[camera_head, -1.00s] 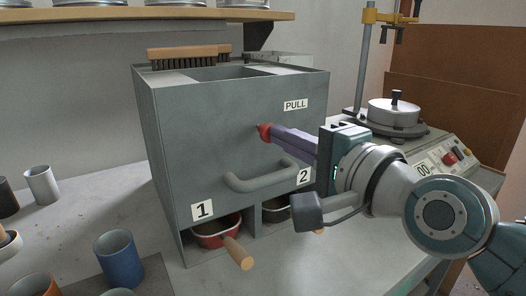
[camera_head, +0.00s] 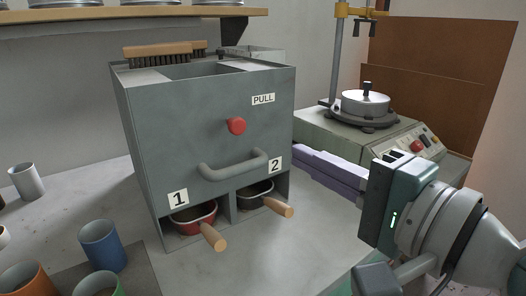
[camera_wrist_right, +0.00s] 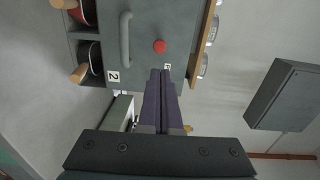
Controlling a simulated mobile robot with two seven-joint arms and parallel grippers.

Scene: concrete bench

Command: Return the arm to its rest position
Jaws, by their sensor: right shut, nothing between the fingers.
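My right gripper (camera_head: 300,158) is shut and empty, its purple fingers pressed together just right of the grey box. It also shows in the right wrist view (camera_wrist_right: 160,74), with fingers pointing toward the box front. The grey box (camera_head: 150,135) has a red round knob (camera_head: 236,126), a PULL label (camera_head: 263,99) and a grey bar handle (camera_head: 233,165). The red knob also shows in the wrist view (camera_wrist_right: 159,46), apart from the fingertips. My left gripper is not in view.
Two wooden-handled pans, a red one (camera_head: 196,214) and a dark one (camera_head: 254,193), sit in the box's lower openings. A scale-like machine (camera_head: 366,107) stands behind my right arm. Cups, including a blue one (camera_head: 103,246), stand at left. A brush (camera_head: 160,54) lies on the box.

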